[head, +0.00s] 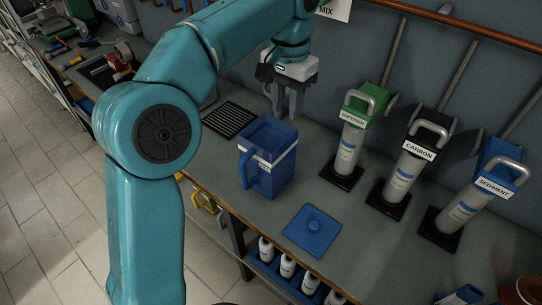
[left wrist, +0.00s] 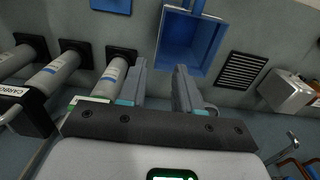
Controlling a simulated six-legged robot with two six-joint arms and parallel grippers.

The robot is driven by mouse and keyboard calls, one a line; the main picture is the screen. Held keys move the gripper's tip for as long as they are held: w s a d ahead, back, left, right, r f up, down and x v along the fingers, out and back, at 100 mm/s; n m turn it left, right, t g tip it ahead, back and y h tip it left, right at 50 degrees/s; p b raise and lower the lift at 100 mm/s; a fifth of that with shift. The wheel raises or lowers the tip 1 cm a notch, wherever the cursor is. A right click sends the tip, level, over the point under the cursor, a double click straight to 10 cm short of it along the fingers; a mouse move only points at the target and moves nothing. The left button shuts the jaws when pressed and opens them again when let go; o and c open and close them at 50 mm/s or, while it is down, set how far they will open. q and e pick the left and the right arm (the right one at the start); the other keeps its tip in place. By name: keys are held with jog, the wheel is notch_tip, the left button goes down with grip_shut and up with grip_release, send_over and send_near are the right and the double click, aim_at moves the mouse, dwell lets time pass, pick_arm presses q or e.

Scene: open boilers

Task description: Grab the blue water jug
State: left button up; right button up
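The blue water jug (head: 262,172) stands upright on the grey counter, open at the top, with a white band and a handle on its left side. In the left wrist view the open jug (left wrist: 208,42) is just beyond the fingertips. My left gripper (head: 287,104) hangs fingers-down above and slightly behind the jug, apart from it. In the left wrist view the left gripper (left wrist: 160,78) has its fingers spread with nothing between them. A flat blue lid (head: 318,238) with a round knob lies on the counter in front of the jug. My right gripper is not in view.
Filter cylinders labelled softener (head: 348,140), carbon (head: 405,175) and sediment (head: 462,208) stand right of the jug. A black grate (head: 230,119) lies behind left. White bottles (head: 287,265) sit below the counter's front edge. Bare counter lies between lid and cylinders.

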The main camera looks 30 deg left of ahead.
aim_at(262, 164)
pick_arm(q)
jog(key=f, duration=0.2)
jog(key=s+f+b, duration=0.1)
jog(key=f, duration=0.1)
jog(key=shift+s+f, duration=0.2)
jog(key=shift+f, duration=0.15)
notch_tip(262, 164, down, 6)
jog(key=shift+b, duration=0.45)
jog(key=f, duration=0.5)
jog(key=shift+s+f, duration=0.1)
jog(key=shift+s, duration=0.15)
jog(key=shift+w, duration=0.15)
jog(key=c, duration=0.3)
grip_shut()
